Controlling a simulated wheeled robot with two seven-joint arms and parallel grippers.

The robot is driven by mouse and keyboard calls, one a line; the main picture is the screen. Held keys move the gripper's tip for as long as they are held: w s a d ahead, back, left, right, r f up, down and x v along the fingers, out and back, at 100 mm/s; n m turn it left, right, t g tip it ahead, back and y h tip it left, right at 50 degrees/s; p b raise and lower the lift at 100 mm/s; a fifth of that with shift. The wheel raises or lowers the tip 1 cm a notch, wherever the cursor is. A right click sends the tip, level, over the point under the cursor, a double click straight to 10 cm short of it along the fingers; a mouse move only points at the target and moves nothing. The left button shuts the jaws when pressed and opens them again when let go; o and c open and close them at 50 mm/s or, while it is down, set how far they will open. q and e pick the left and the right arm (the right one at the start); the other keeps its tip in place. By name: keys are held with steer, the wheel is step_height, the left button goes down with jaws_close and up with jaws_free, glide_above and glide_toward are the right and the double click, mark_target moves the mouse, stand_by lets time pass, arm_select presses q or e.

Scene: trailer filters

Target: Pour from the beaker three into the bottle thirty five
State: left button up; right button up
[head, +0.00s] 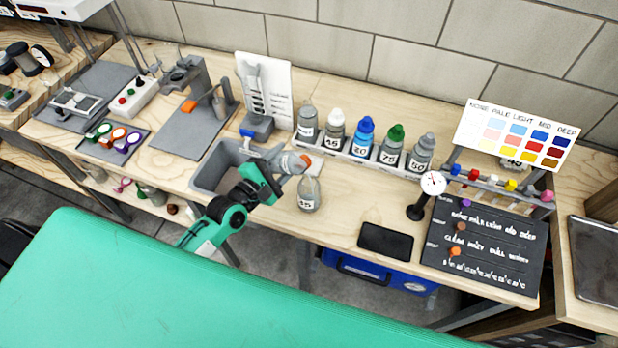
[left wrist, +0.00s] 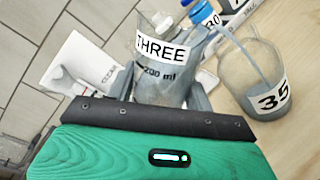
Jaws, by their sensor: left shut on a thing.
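My left gripper (head: 277,166) is shut on beaker three (head: 292,161), a clear beaker that is tilted to the right. In the left wrist view the beaker (left wrist: 163,72) shows its THREE label and greyish contents. Bottle thirty five (head: 309,190) is clear, open and upright on the bench, just below and right of the beaker's lip. It also shows in the left wrist view (left wrist: 240,83) with some grey liquid low inside. A thin grey-blue streak runs from near the beaker's lip into the bottle, like a stream. My right gripper is not in view.
Behind is a rack (head: 345,152) of several capped bottles. A grey sink tray (head: 208,172) lies left of the beaker. A black phone-like slab (head: 386,241), a dial gauge (head: 432,184) and a dark board (head: 487,246) lie to the right. The bench front near the bottle is clear.

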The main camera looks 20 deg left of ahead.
arm_select(q)
steer(key=shift+r, duration=0.15)
steer(key=shift+r+m, duration=0.4)
steer(key=shift+m, duration=0.5)
stand_by(0.7)
steer(key=shift+r+m, duration=0.25)
steer(key=shift+m, duration=0.05)
stand_by(0.5)
steer(key=shift+r+m+y, duration=0.3)
steer(key=shift+m, duration=0.2)
stand_by(0.7)
steer(key=shift+d+r+m+p, duration=0.15)
steer(key=shift+r+m+p, duration=0.2)
steer(key=shift+p, duration=0.3)
stand_by(0.5)
steer(key=shift+f, duration=0.15)
